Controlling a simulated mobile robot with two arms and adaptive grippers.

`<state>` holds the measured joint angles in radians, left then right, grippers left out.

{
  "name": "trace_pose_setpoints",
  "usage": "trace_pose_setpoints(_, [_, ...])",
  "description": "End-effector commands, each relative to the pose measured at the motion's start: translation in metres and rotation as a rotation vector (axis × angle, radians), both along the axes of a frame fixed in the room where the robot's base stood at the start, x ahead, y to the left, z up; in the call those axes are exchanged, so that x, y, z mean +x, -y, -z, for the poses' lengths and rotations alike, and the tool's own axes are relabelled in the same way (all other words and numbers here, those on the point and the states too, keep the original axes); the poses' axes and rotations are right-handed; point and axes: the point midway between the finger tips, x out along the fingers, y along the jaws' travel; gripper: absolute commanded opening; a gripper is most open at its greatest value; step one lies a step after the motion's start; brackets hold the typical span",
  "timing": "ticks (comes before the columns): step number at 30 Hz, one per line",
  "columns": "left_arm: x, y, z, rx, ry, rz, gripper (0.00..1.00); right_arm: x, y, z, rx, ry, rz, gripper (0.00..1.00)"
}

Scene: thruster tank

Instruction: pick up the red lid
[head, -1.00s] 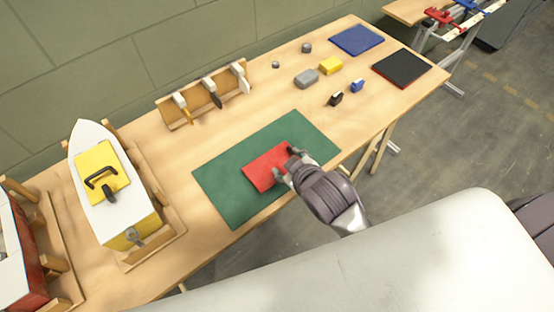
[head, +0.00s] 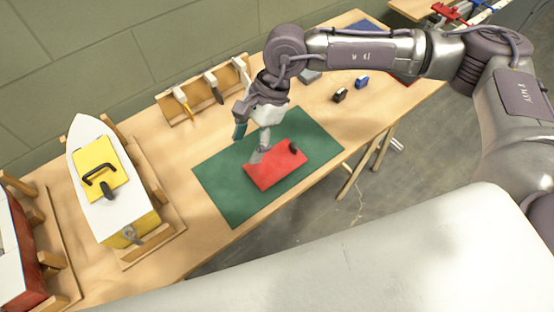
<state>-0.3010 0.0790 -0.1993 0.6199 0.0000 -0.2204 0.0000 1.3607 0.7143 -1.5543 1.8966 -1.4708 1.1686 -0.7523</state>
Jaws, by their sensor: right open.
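The red lid (head: 277,170) lies flat on the green mat (head: 222,186). A small dark knob or latch (head: 293,147) sits at its far right corner. My right gripper (head: 250,146) is open, with its fingers pointing down over the lid's far left edge. One finger is at or just above the lid's left part, and the other is off its far left side. I cannot tell whether the finger touches the lid. Nothing is between the fingers that I can see. My left gripper is not in view.
A white and yellow boat (head: 112,198) stands in a wooden cradle at the left, with a red boat (head: 22,258) beyond it. A wooden rack (head: 174,110) with tools stands behind the mat. Small black (head: 340,95) and blue (head: 362,82) parts lie at the right.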

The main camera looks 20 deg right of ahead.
Motion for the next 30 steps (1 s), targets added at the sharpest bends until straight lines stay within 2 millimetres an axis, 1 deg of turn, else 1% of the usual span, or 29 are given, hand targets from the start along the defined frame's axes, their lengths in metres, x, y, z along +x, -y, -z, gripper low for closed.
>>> trace_pose_setpoints(1, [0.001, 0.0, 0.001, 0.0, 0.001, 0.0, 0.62, 0.017, 0.034, -0.001, -0.123, 0.055, -0.015, 0.6])
trace_pose_setpoints(3, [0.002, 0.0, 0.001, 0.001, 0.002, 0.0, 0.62, 0.031, 0.072, -0.003, -0.26, 0.097, -0.032, 0.6])
trace_pose_setpoints(6, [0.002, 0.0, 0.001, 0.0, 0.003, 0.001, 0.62, 0.042, 0.105, -0.008, -0.378, 0.125, -0.04, 0.6])
trace_pose_setpoints(7, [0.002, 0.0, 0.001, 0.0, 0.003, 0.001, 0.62, 0.043, 0.11, -0.008, -0.398, 0.128, -0.042, 0.6])
trace_pose_setpoints(9, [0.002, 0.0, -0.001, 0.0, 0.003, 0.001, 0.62, 0.045, 0.117, -0.005, -0.422, 0.131, -0.044, 0.6])
trace_pose_setpoints(11, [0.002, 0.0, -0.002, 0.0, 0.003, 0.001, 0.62, 0.045, 0.118, 0.002, -0.428, 0.13, -0.045, 0.6])
trace_pose_setpoints(18, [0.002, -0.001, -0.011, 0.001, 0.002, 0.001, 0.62, 0.043, 0.117, 0.049, -0.423, 0.129, -0.045, 0.6])
trace_pose_setpoints(21, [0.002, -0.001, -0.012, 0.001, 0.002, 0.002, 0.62, 0.044, 0.116, 0.064, -0.422, 0.129, -0.044, 0.6])
trace_pose_setpoints(26, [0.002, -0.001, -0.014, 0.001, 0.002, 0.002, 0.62, 0.044, 0.116, 0.076, -0.422, 0.13, -0.043, 0.6])
trace_pose_setpoints(29, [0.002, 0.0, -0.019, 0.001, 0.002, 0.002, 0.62, 0.043, 0.115, 0.083, -0.421, 0.13, -0.045, 0.6])
trace_pose_setpoints(30, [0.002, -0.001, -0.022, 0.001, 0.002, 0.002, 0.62, 0.042, 0.115, 0.088, -0.422, 0.128, -0.045, 0.6])
